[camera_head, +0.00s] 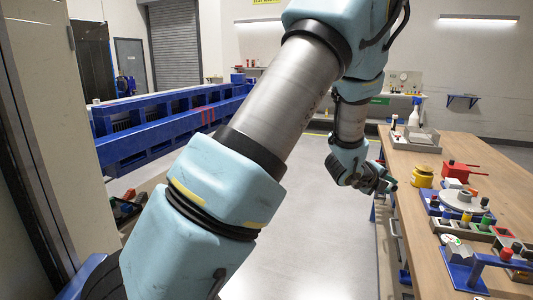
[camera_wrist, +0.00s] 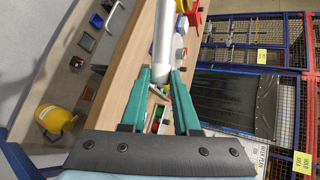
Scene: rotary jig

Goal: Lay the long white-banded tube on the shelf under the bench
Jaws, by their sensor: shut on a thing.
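My gripper (camera_wrist: 160,80) has green fingers that are shut on a pale grey-white tube (camera_wrist: 164,38) in the wrist view. The tube runs from between the fingertips to the top of the picture; its far end and any band are not clear. In the head view my gripper (camera_head: 382,182) is beside the left edge of the wooden bench (camera_head: 440,168), near top height; the tube cannot be made out there. The bench top (camera_wrist: 125,65) also shows behind the fingers in the wrist view. The shelf under the bench cannot be clearly made out.
The bench carries a yellow part (camera_head: 422,177), a red box (camera_head: 455,170), a round grey jig (camera_head: 463,200), a grey tray (camera_head: 416,140) and a spray bottle (camera_head: 416,112). Clear floor (camera_head: 325,230) lies left of the bench. A blue frame (camera_head: 165,120) stands at the left.

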